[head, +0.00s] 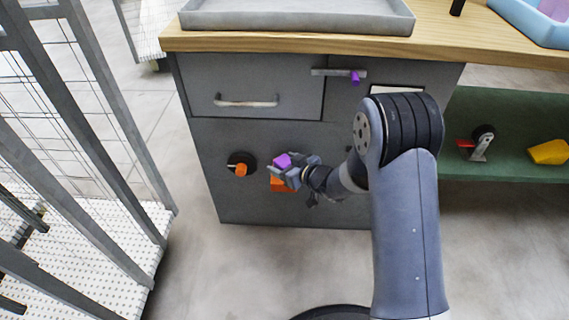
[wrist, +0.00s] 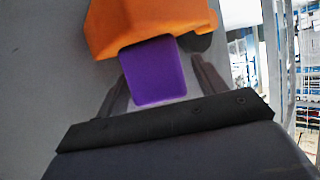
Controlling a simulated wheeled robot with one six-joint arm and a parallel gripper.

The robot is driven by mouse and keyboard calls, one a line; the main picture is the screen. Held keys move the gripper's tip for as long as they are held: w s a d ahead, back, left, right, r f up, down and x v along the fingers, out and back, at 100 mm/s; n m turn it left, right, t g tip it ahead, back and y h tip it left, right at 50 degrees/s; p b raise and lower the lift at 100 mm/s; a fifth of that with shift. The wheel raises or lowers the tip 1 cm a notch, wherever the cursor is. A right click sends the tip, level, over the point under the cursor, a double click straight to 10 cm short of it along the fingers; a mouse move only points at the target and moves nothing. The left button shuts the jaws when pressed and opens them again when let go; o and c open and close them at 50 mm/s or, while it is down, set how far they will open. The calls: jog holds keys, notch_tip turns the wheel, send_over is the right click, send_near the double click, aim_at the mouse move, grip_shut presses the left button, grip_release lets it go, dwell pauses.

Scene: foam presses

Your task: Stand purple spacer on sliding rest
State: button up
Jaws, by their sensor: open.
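A purple spacer (head: 282,160) shows at the cabinet front in the head view, just above an orange block (head: 280,184) that appears to be the sliding rest. In the wrist view the purple spacer (wrist: 154,72) lies between my fingers, its far end against the orange block (wrist: 140,22). It appears to stand on that block; the contact is partly hidden. My gripper (head: 290,167) is open around the spacer. In the wrist view, my gripper (wrist: 162,70) has one finger on each side, with a gap visible on the right.
The grey cabinet (head: 290,208) has an orange knob (head: 240,170), a drawer handle (head: 246,102) and a latch with a purple piece (head: 355,77). A grey tray (head: 300,22) sits on the wooden top. A green shelf (head: 510,110) is at right, a metal rack (head: 100,120) at left.

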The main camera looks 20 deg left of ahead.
jog(key=shift+r, duration=0.15)
jog(key=p+v, duration=0.3)
jog(key=v, duration=0.9)
jog(key=shift+p, duration=0.3)
jog(key=shift+w+a, duration=0.1)
